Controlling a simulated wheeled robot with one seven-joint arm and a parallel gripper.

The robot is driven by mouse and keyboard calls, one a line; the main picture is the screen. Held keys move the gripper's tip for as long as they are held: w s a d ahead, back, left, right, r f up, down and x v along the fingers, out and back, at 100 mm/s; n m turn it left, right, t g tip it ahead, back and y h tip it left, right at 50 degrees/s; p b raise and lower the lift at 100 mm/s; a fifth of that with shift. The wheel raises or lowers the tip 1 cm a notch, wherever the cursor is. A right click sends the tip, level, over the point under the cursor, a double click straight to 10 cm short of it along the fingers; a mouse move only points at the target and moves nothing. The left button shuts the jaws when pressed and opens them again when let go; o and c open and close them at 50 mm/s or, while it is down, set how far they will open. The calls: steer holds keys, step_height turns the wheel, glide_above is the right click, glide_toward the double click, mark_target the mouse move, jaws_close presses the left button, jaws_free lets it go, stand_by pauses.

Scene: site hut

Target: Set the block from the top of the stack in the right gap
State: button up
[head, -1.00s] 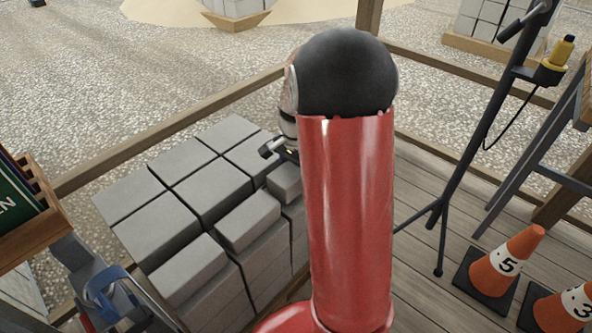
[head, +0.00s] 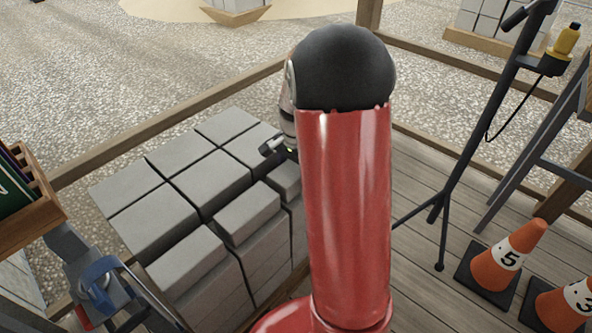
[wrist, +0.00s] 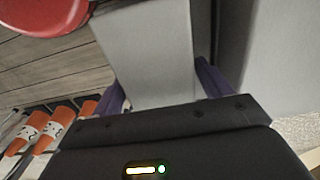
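A grey block stack (head: 165,228) stands left of my red arm, with dark narrow gaps between several blocks. A grey block (head: 287,178) shows at its right side, partly hidden by my arm. My gripper (head: 273,146) is close above that block, and its fingertips are hidden in the head view. In the wrist view the purple fingers of my gripper (wrist: 162,80) flank the grey block (wrist: 150,45), one on each side. I cannot tell whether they press on it. Another grey block (wrist: 275,50) lies beyond the right finger. My arm hides the stack's right end.
Orange cones (head: 508,255) and a black stand (head: 465,165) are at the right on the plank floor (head: 425,190). A wooden rail (head: 165,135) runs behind the stack. A wooden rack (head: 30,210) and a blue-handled tool (head: 100,283) are at the left.

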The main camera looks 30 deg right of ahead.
steer(key=shift+o, duration=1)
steer(key=shift+f, duration=0.1)
steer(key=shift+r+p, duration=0.35)
steer(key=shift+r, duration=3.6)
